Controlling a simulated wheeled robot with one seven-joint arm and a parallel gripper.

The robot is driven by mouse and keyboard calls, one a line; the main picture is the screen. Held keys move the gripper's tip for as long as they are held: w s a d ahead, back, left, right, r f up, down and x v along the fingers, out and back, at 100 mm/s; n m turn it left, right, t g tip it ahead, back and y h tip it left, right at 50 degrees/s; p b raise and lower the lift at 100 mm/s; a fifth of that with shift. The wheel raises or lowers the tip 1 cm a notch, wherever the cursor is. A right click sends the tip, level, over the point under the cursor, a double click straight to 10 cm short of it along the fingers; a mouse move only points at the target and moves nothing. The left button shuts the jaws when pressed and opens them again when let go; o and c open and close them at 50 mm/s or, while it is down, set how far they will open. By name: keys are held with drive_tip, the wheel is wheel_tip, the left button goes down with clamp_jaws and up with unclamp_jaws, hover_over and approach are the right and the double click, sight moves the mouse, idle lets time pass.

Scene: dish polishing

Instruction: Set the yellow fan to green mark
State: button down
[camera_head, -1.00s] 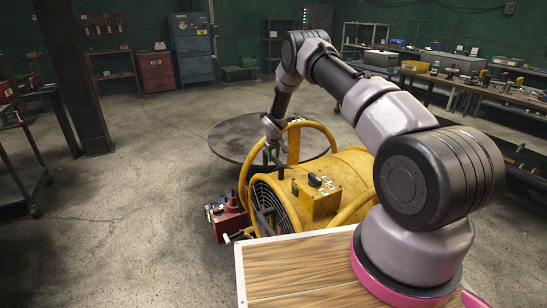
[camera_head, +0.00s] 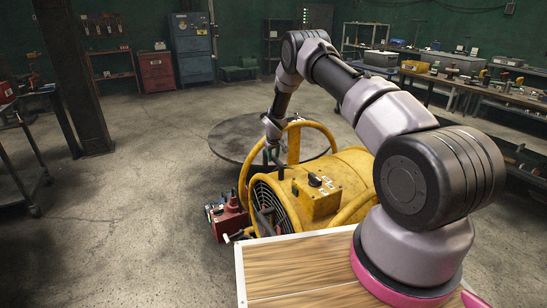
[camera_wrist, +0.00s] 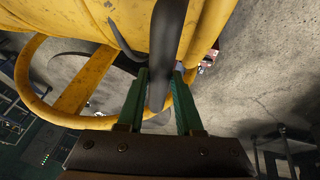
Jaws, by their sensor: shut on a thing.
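The yellow fan (camera_head: 350,175) is a drum-shaped blower in a tubular frame in front of my base. A control box (camera_head: 316,198) with a black knob (camera_head: 314,180) and small pale labels sits on its upper side. My gripper (camera_head: 272,158) is at the fan's left upper side, by the frame hoop. In the wrist view, my green fingers (camera_wrist: 160,92) are shut on a dark grey bar (camera_wrist: 165,50) beside the yellow housing (camera_wrist: 75,30). Its far end is hidden. I cannot make out a green mark.
A wood-topped surface (camera_head: 300,268) is in front. The concrete floor at left is open.

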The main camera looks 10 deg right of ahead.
idle(0.5)
drive_tip(key=w+d+r, duration=0.2)
drive_tip(key=d+r, duration=0.2)
drive_tip(key=d, duration=0.3)
drive_tip(key=shift+w, duration=0.1)
drive_tip(key=c, duration=0.6)
unclamp_jaws()
drive_tip(key=shift+a, duration=0.1)
drive_tip(key=shift+r, duration=0.1)
drive_tip(key=v, duration=1)
drive_tip(key=shift+r, duration=0.3)
